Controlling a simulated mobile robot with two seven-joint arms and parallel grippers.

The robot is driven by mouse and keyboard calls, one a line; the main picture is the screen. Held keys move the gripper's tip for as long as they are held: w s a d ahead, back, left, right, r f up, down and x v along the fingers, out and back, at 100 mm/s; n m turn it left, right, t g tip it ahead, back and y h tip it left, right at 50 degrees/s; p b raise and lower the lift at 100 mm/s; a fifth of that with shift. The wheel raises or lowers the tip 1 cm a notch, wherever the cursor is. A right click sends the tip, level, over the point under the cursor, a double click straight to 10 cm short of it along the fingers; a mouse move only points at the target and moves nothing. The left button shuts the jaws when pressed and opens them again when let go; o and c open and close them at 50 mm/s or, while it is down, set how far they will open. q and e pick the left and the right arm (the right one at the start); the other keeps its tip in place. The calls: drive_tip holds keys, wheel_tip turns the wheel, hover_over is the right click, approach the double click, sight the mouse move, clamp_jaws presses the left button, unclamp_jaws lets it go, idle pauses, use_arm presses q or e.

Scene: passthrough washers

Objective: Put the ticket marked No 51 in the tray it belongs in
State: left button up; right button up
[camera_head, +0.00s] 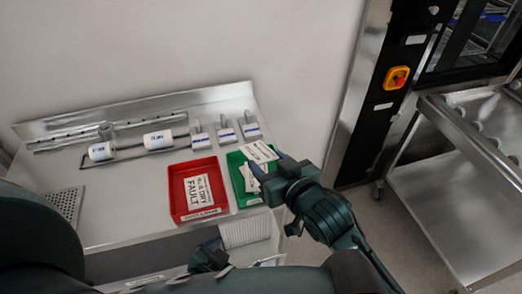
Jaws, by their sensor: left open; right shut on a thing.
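A red tray (177,205) stands on the metal counter and holds a white ticket (199,191) with the word FAULT. A green tray (237,190) stands just right of it and holds a white ticket (254,180), partly covered by my gripper. My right gripper (268,162) is over the green tray, shut on a white ticket (259,151) at the tray's far side. I cannot read the number on this ticket, nor tell whether it touches the tray. My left gripper (208,256) is open, low in front of the red tray.
Two white rolls (157,140) and several grey-white labelled items (225,132) stand behind the trays. A perforated plate (65,205) is at the counter's left. A white ribbed item (245,231) lies below the counter front. A steel trolley (450,190) stands at right.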

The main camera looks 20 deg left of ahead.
drive_tip(key=shift+a+f, duration=0.15)
drive_tip(key=shift+a, duration=0.1)
drive_tip(key=shift+s+d+f, duration=0.1)
drive_tip(key=shift+f, duration=0.75)
wheel_tip(320, 180, down, 2)
drive_tip(key=shift+f+b, duration=0.2)
drive_tip(key=shift+b, duration=0.85)
drive_tip(key=shift+f+b, duration=0.3)
drive_tip(key=shift+f, duration=0.1)
use_arm(q)
drive_tip(key=shift+d+f, duration=0.3)
drive_tip(key=shift+d, duration=0.05)
drive_tip(key=shift+f, duration=0.1)
